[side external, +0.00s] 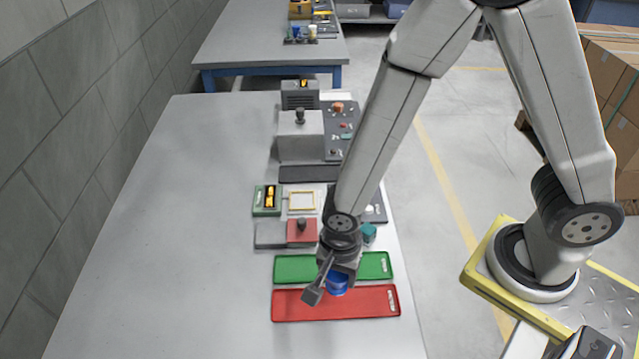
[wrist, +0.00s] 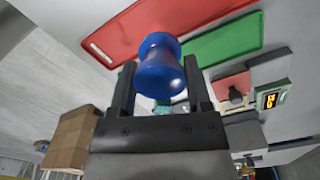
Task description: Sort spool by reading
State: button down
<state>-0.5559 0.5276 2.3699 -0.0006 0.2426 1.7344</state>
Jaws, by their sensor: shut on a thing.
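My gripper (side external: 339,272) is shut on a blue spool (side external: 337,285). The spool also shows between the two fingers in the wrist view (wrist: 160,66), tilted, with its wide end toward the camera. In the side view it appears over the border between the green tray (side external: 297,268) and the red tray (side external: 305,305). Its exact height is hard to tell. Both trays look empty and have a small white label at the right end. A green-framed reader (side external: 267,200) shows orange digits too small to read; it also shows in the wrist view (wrist: 271,98).
Behind the trays are a red pad with a knob (side external: 302,231), a yellow-framed plate (side external: 302,201) and a teal object (side external: 368,233), partly hidden by my arm. A grey machine (side external: 300,135) stands farther back. The table's left side is clear.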

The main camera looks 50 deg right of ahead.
jog(key=shift+f, duration=3.05)
jog(key=shift+f, duration=0.5)
grip_release()
jog(key=shift+r, duration=0.1)
jog(key=shift+r, duration=3.8)
